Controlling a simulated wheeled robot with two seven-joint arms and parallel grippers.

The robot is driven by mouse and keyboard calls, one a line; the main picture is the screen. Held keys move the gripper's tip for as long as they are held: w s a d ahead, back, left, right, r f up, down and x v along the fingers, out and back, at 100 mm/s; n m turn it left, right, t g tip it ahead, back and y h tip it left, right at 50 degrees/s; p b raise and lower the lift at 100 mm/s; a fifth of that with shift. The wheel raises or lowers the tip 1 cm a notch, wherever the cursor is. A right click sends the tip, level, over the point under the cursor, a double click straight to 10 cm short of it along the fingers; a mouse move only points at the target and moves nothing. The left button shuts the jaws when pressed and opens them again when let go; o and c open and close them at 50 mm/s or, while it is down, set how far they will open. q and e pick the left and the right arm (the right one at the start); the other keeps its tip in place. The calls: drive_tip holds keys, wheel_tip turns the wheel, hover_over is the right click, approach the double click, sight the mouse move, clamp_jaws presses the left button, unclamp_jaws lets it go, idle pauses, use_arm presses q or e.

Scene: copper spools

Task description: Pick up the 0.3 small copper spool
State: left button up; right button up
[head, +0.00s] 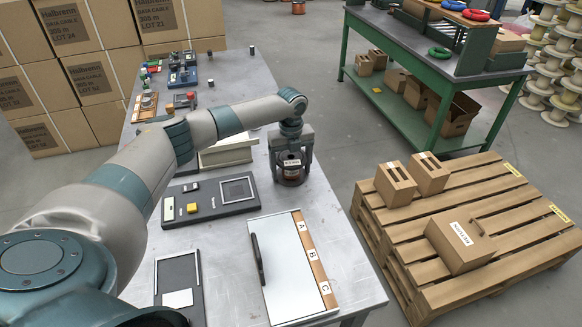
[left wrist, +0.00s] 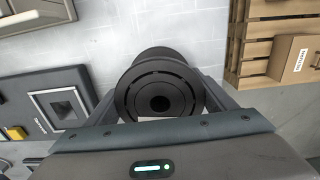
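A small dark spool (head: 291,179) with a white label stands near the right edge of the grey table, under my left gripper (head: 291,160). The label is too small to read surely. In the left wrist view I look down on the spool's round black flange (left wrist: 160,104), with its dark centre hole. The fingers of my left gripper (left wrist: 160,90) lie on both sides of the spool, close against the flange. Whether they press on it I cannot tell. Copper winding is mostly hidden. My right gripper is not in view.
A dark panel with a yellow block (head: 192,208) lies left of the spool. A white board marked A, B, C (head: 283,267) lies in front. A wooden pallet (head: 470,220) with cartons is right of the table.

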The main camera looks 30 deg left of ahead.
sight(291, 157)
use_arm(q)
drive_tip(key=shift+w+r, duration=0.1)
drive_tip(key=shift+r, duration=0.05)
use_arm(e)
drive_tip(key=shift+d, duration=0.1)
